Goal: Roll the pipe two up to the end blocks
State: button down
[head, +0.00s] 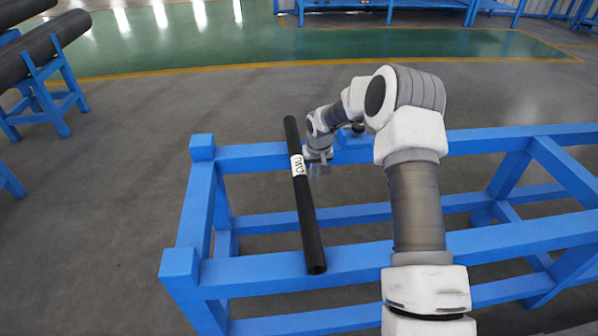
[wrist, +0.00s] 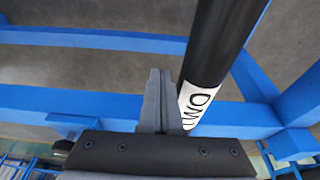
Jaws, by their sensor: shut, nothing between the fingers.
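The black pipe two (head: 309,225), with a white label, lies across the two blue rails of the rack near its left end. Blue end blocks stand at the far left corner (head: 202,147) and near left corner (head: 180,267), with a gap between them and the pipe. My gripper (head: 319,172) is shut and empty, just right of the pipe by its label. In the wrist view the shut fingers (wrist: 159,78) are beside the pipe (wrist: 222,40) at its label; I cannot tell whether they touch.
The rails (head: 480,243) run clear to the right under my arm. Another blue rack (head: 48,103) with dark pipes (head: 40,47) stands at the far left. Grey floor shows between the racks.

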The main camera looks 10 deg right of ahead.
jog(key=shift+a, duration=0.1)
jog(key=shift+a+b, duration=1.55)
jog(key=shift+a, duration=12)
jog(key=d+r+p, duration=0.3)
jog(key=r+p, duration=0.2)
jog(key=r, duration=0.4)
jog(key=shift+d, duration=0.15)
